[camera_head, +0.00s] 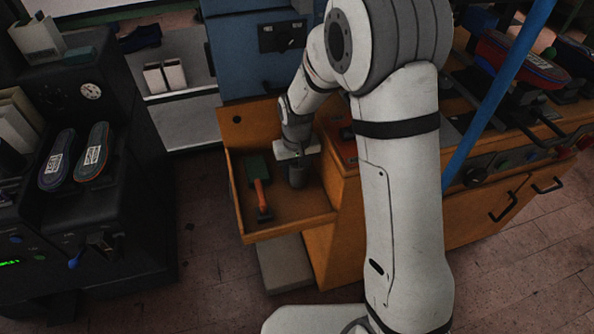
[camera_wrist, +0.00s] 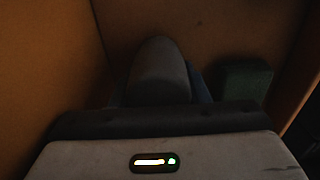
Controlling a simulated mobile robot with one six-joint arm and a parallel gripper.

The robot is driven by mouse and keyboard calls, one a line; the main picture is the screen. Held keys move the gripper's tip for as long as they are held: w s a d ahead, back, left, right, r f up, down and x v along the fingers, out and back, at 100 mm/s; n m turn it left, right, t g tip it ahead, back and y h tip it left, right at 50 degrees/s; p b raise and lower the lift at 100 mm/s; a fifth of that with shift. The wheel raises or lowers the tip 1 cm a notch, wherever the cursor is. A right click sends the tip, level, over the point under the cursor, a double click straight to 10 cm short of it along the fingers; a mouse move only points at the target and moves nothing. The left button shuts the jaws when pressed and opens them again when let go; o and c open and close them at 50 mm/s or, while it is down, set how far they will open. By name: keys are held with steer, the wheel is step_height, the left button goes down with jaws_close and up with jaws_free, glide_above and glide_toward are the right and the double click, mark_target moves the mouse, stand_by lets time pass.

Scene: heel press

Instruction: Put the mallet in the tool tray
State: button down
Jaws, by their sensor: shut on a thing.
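My gripper (camera_head: 296,160) is inside the wooden tool tray (camera_head: 290,231), low and near its right side. It is shut on a dark grey, rounded piece (camera_head: 297,177), which I take to be the mallet. In the wrist view this grey mallet piece (camera_wrist: 158,75) stands out beyond the gripper body, with a bluish edge beside it. Its handle and the fingertips are hidden or too dark to make out. I cannot tell whether it touches the tray floor.
A tool with a green block (camera_head: 257,168) and an orange-red handle (camera_head: 262,199) lies in the tray, left of my gripper. The green block (camera_wrist: 243,80) is close by in the wrist view. The tray walls are near. A wooden bench (camera_head: 470,222) stands right.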

steer(key=shift+w+f, duration=0.25)
steer(key=shift+f, duration=0.05)
steer(key=shift+f, duration=0.15)
steer(key=c, duration=0.8)
jaws_free()
step_height(320, 180, up, 12)
steer(key=shift+s+r+p, duration=0.1)
steer(key=shift+r+p, duration=0.05)
steer(key=shift+p, duration=0.6)
